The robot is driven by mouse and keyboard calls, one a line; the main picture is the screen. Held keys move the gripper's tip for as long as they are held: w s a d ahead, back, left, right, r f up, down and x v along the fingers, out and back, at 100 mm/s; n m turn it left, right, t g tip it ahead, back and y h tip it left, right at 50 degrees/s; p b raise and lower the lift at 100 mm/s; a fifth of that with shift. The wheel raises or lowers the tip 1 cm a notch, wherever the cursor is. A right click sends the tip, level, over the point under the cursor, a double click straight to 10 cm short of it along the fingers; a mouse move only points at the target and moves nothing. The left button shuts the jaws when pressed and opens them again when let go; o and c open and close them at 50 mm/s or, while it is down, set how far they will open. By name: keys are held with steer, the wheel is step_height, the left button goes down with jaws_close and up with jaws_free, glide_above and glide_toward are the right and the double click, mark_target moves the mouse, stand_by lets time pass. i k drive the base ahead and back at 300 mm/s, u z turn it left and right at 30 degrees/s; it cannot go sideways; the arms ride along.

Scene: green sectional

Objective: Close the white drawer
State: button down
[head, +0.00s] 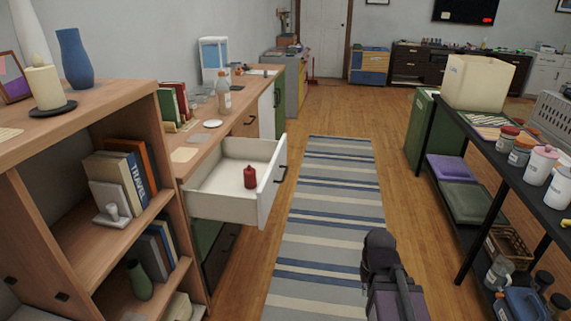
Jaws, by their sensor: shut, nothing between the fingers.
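The white drawer (225,205) is pulled out from the wooden cabinet on the left and juts towards the striped rug. Its front panel (271,183) carries a dark handle (282,174) and faces right. A small red object (250,178), like a candle or bottle, stands inside the drawer near the front. A dark part of my arm shows at the bottom, right of the middle, well apart from the drawer. My gripper's fingers cannot be made out in this view.
A bookshelf (85,115) stands close on the left. A striped rug (330,215) covers the clear floor between the cabinet and a black shelf table (490,140) on the right. The cabinet top (190,150) holds a bottle (224,98) and books.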

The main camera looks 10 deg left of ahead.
mark_target(216, 191)
steer(key=z, duration=0.45)
steer(key=i, duration=1.3)
steer(key=u, duration=0.45)
